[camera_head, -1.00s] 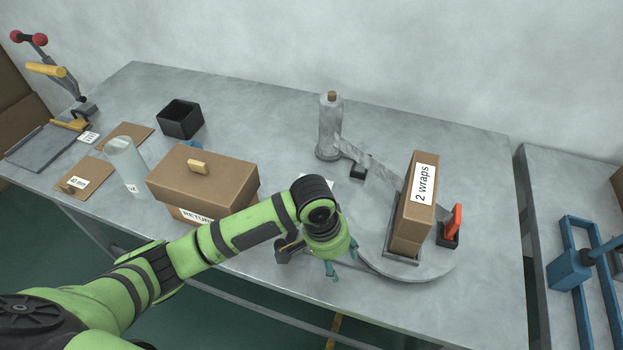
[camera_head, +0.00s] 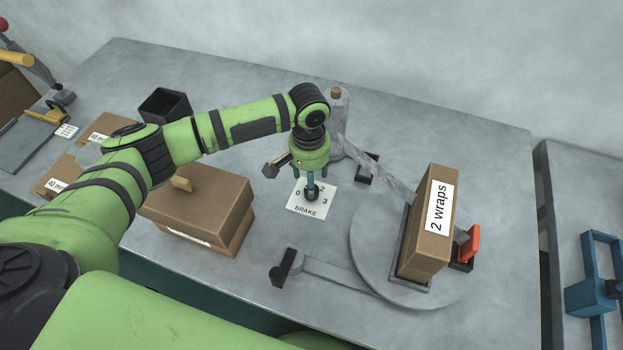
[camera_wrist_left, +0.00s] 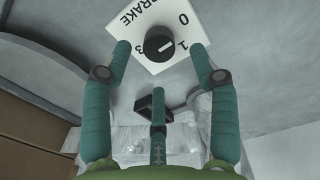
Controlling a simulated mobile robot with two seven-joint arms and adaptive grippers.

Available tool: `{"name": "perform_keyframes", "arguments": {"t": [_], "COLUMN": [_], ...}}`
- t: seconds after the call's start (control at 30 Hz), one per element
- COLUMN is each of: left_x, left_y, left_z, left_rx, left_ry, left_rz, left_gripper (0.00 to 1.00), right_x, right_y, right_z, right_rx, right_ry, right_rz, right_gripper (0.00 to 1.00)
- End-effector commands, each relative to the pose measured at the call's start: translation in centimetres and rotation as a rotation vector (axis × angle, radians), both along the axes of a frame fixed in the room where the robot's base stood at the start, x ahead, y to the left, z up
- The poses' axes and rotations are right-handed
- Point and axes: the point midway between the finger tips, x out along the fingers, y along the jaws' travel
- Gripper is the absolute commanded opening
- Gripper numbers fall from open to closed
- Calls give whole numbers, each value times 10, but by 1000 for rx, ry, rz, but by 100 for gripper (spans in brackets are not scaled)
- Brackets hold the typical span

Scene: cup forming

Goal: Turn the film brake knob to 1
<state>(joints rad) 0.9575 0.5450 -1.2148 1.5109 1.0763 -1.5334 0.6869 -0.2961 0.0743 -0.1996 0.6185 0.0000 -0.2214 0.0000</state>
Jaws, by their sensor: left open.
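The white brake plate (camera_head: 306,211), printed BRAKE with numerals, lies flat on the table. Its round black knob (camera_wrist_left: 158,45) shows in the wrist view, with a white line on its right half pointing roughly toward the 1. In the head view the knob is mostly hidden by my left gripper (camera_head: 311,187), which points down over the plate. In the wrist view my left gripper (camera_wrist_left: 158,72) is open, with two teal fingers on either side of the knob and a third below it. I cannot tell whether they touch it. My right gripper is not in view.
Right of the plate stands a "2 wraps" box (camera_head: 430,225) on a round turntable (camera_head: 365,255), with a film roll (camera_head: 338,110) behind. A crank handle (camera_head: 286,267) lies in front. A lidded brown box (camera_head: 200,205) stands left, a black bin (camera_head: 165,105) behind it.

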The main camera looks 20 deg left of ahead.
Motion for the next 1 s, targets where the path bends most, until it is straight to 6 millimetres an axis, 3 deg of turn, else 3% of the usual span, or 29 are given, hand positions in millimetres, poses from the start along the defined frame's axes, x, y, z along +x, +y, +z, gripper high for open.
{"name": "perform_keyframes", "arguments": {"t": [0.1, 0.23, 0.63, 0.77, 0.8, 1.0], "left_x": [-1, 0, 0, 0, 0, 0], "left_y": [0, -1, -1, -1, -1, -1], "left_z": [-18, -34, -44, -44, -44, -44], "left_rx": [1, 0, 0, 0, 0, 0], "left_ry": [2, 1, -2, -2, -2, -1], "left_rz": [1, 1, -1, -1, -1, -3], "left_gripper": [60, 60, 60, 8, 3, 4], "right_x": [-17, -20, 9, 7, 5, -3], "right_y": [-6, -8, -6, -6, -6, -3], "right_z": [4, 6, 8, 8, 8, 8], "right_rx": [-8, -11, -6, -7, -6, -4], "right_ry": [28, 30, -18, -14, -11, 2], "right_rz": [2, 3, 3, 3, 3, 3], "right_gripper": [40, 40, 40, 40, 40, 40]}}
